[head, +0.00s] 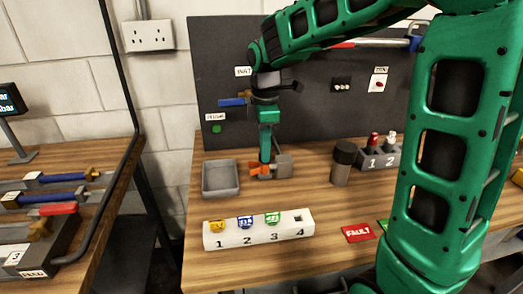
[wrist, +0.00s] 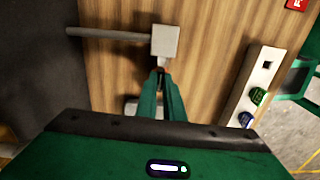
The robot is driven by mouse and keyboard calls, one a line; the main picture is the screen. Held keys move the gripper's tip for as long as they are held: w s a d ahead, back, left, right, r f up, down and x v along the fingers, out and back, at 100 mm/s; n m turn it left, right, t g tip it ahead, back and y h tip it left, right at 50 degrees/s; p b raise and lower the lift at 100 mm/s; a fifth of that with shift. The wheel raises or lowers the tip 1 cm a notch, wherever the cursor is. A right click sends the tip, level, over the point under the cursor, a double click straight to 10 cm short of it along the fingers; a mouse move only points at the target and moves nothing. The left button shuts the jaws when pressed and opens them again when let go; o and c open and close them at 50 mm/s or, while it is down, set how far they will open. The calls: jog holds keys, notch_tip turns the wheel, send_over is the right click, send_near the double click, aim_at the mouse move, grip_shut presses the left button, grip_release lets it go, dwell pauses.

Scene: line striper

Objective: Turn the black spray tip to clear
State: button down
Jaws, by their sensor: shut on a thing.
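My gripper (head: 264,160) points down at a small fixture on the bench, a grey block (head: 283,165) with an orange part (head: 259,169) at its left. In the wrist view my gripper (wrist: 161,76) has its fingers closed together just below the grey block (wrist: 165,42). The fingers are shut on a small dark part with a reddish edge, which I take to be the black spray tip. The fingers hide most of it, so I cannot tell which way it is turned.
A white rack (head: 258,232) holds yellow, blue and green tips in 1 to 3; hole 4 is empty. A grey tray (head: 221,178) stands left of the fixture. A dark cup (head: 343,163) and a numbered bottle holder (head: 378,156) stand right. A dark panel (head: 330,110) rises behind.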

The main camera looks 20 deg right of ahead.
jog(key=m, duration=0.8)
jog(key=shift+s+m, duration=0.1)
jog(key=shift+m, duration=0.3)
jog(key=m, duration=0.4)
jog(key=shift+f, duration=0.1)
jog(key=m, duration=0.5)
